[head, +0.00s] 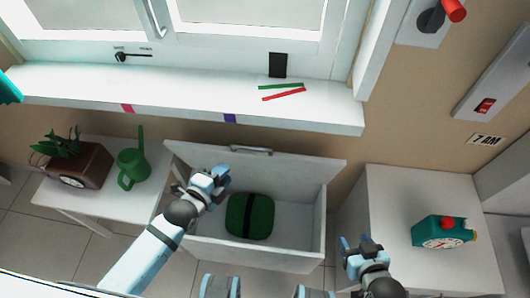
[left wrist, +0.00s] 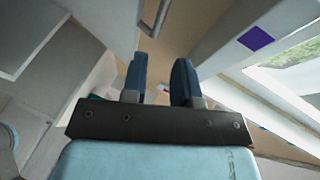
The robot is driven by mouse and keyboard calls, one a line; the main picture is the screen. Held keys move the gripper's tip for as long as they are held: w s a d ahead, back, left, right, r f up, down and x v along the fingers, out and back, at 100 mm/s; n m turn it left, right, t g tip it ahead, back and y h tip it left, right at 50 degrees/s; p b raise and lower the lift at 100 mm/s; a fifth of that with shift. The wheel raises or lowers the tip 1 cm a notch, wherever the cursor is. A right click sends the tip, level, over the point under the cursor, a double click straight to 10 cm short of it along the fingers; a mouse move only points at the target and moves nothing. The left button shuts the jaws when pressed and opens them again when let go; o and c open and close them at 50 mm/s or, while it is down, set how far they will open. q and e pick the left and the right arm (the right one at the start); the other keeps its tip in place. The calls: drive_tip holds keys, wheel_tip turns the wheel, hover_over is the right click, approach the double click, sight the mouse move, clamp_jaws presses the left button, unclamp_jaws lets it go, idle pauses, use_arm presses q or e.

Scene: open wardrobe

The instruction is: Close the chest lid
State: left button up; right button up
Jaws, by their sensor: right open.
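The white chest (head: 318,222) stands open below the window sill. Its lid (head: 300,165) is raised at the back, with a metal handle (head: 250,150) at its top edge. A green bundle with a black strap (head: 250,216) lies inside. My left gripper (head: 219,176) is over the left part of the chest, in front of the lid; contact with the lid cannot be made out. In the left wrist view its fingers (left wrist: 160,80) are apart with nothing between them, and a metal handle (left wrist: 155,18) shows beyond them. My right gripper (head: 361,243) is open and empty, right of the chest.
A left side table (head: 112,195) holds a plant in a brown clock pot (head: 78,166) and a green watering can (head: 132,166). A right cabinet (head: 405,195) bears a teal and red clock (head: 443,232). The sill (head: 180,98) overhangs behind the lid, with pens (head: 283,94) on it.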

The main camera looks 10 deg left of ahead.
sight(249, 149)
use_arm(q)
drive_tip(key=shift+m, duration=0.5)
drive_tip(key=x, duration=1.4)
drive_tip(key=shift+w+d, duration=0.15)
drive_tip(key=shift+w, duration=0.1)
drive_tip(key=shift+b, duration=0.3)
clamp_jaws()
